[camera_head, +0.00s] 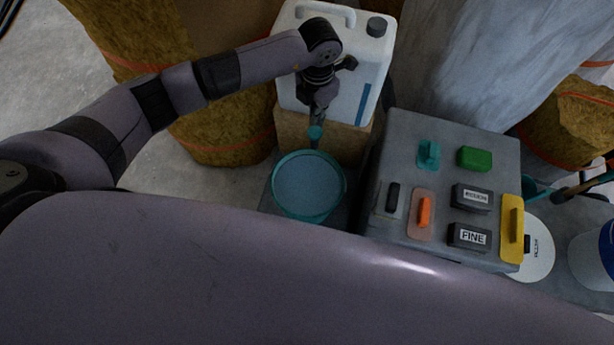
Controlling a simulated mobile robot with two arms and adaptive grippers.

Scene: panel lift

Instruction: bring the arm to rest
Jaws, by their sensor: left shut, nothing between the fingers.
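My left arm comes in from the left and reaches over to the white jerrycan. My left gripper (316,128) points down, shut and empty, above the far rim of a teal bucket (344,186). The gripper shows small, and I cannot tell its exact height above the bucket. My right gripper is not in this view.
A white jerrycan (349,78) stands on a brown block (347,143) behind the gripper. Insulation rolls (222,140) stand behind.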

